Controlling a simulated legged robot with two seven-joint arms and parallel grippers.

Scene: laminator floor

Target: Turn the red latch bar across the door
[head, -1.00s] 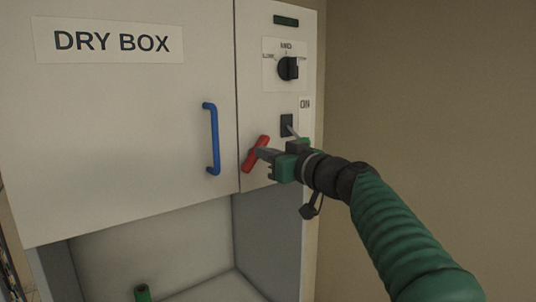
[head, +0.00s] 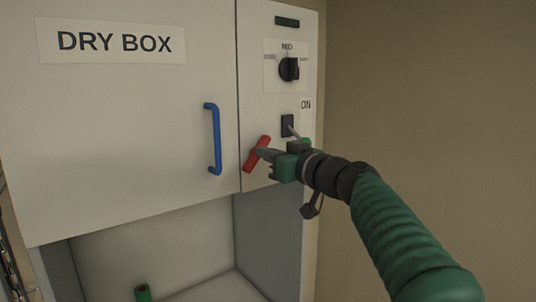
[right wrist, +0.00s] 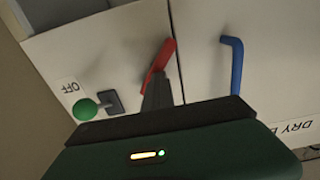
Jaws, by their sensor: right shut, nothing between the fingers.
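The red latch bar (head: 250,161) sits on the narrow panel just right of the door seam. It is tilted, its upper end leaning right, and lies wholly on the panel, not over the seam. The white door (head: 120,120) looks flush with the panel. My right gripper (head: 262,154) is shut, its fingertips at the middle of the bar. The right wrist view shows the red bar (right wrist: 162,57) just beyond the fingertips (right wrist: 157,82); whether they touch it I cannot tell. My left gripper is not in view.
A blue door handle (head: 213,140) stands left of the latch. A black rotary knob (head: 289,69) is above on the panel. Below the door is an open recess (head: 160,250).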

